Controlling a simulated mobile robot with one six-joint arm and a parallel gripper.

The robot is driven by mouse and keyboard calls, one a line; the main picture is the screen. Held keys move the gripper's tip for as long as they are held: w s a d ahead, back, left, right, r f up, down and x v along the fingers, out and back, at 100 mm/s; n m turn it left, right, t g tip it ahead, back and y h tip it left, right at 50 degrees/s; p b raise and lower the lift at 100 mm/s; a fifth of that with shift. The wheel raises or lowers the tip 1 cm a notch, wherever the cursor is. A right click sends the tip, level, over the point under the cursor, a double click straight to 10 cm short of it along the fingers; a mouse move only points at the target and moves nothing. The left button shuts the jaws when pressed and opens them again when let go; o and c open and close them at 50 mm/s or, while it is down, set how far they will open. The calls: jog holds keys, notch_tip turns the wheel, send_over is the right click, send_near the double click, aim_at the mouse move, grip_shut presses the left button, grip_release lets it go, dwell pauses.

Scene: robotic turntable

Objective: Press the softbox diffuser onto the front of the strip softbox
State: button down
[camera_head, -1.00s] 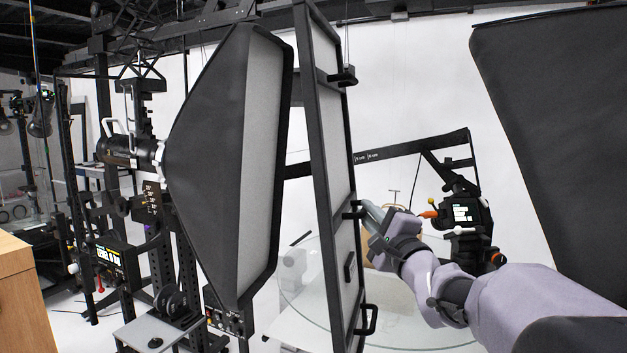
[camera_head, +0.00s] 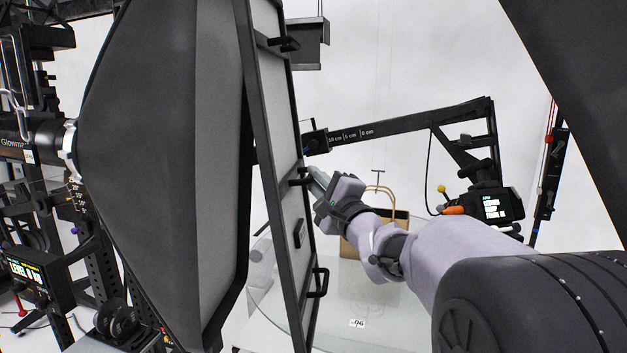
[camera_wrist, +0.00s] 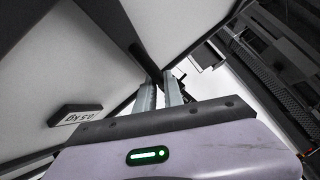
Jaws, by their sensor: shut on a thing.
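The softbox diffuser (camera_head: 289,215) is a tall pale panel in a black frame, slightly tilted, just right of that front. Its frame overlaps the softbox rim in the picture near the top. My gripper (camera_head: 308,179) is shut on the diffuser's middle black handle. In the wrist view, the fingers (camera_wrist: 160,92) reach a dark bar beside the panel.
A glass turntable (camera_head: 370,305) lies low behind the diffuser, with a brown bag (camera_head: 352,246) on it. A black arm with a scale (camera_head: 400,124) crosses behind to a small display unit (camera_head: 493,207). A large dark panel (camera_head: 585,80) hangs at the upper right.

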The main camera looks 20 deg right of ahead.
jog(key=b, duration=0.2)
jog(key=m+t+b, duration=0.1)
jog(key=b, duration=0.1)
jog(key=shift+a+f+m+h, duration=0.1)
jog(key=shift+f+m+h, duration=0.2)
jog(key=shift+f, duration=0.05)
jog(key=shift+s+m+t+b, duration=0.1)
jog(key=shift+m+t+b, duration=0.35)
jog(key=shift+b, duration=0.7)
jog(key=shift+w+a+r, duration=0.3)
jog(key=shift+w+a, duration=0.05)
jog(key=shift+a, duration=0.3)
jog(key=w+a+r+b, duration=0.1)
jog(key=w+a+b, duration=0.2)
jog(key=a, duration=0.9)
jog(key=shift+f+x, duration=0.3)
jog(key=shift+x, duration=1.05)
jog(key=shift+w+a+r, duration=0.15)
jog(key=shift+w+a, duration=0.3)
jog(key=shift+a, duration=0.05)
jog(key=c, duration=1.4)
grip_release()
jog(key=shift+a, duration=0.15)
jog(key=shift+o, duration=0.2)
